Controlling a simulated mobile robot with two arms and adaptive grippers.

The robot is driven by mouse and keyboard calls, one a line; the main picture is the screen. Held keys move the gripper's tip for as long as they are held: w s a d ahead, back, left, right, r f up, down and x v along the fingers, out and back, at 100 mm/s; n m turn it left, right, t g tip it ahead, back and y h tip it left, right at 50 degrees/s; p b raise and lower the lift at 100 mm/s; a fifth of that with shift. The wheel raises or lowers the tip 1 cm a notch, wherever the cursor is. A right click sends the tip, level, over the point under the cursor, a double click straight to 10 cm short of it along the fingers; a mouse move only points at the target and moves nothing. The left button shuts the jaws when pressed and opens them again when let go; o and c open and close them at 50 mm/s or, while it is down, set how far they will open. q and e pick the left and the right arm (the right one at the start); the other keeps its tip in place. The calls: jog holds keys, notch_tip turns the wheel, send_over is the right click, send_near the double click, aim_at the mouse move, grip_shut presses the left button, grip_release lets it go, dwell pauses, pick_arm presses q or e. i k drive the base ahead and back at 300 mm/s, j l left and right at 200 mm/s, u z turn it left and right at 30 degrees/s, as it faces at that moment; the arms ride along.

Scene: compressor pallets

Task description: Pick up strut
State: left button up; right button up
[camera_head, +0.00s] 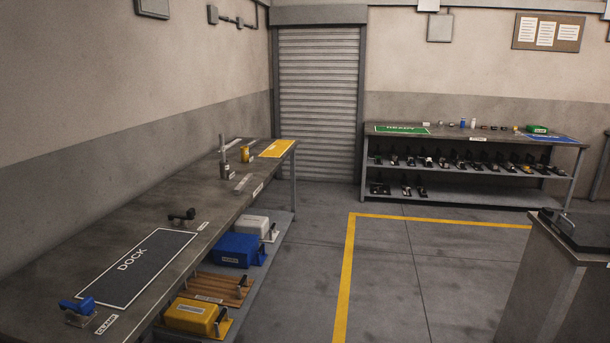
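I cannot tell for certain which thing is the strut, as most labels are too small to read. A flat grey bar (242,182) lies on the long left workbench (165,195), with a small white label beside it. An upright grey metal piece (223,158) stands farther back, next to a yellow cylinder (245,154). A dark handled part (182,215) lies nearer, behind the DOCK mat (135,266). A blue clamp (77,308) sits at the near end. Neither gripper is in view.
Under the left bench, a shelf holds a yellow case (197,315), a blue case (238,249) and a white case (252,228). A back bench (480,140) carries small items, with dark parts below. A dark-topped cabinet (545,270) stands right. The floor between is clear.

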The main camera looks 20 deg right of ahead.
aim_at(247, 179)
jog(key=i+l, duration=0.55)
jog(key=i+l+z, duration=0.15)
jog(key=i+l, duration=0.4)
jog(key=i, duration=0.15)
jog(key=i+j+u, duration=0.5)
jog(key=k+l, duration=0.05)
jog(key=l, duration=0.05)
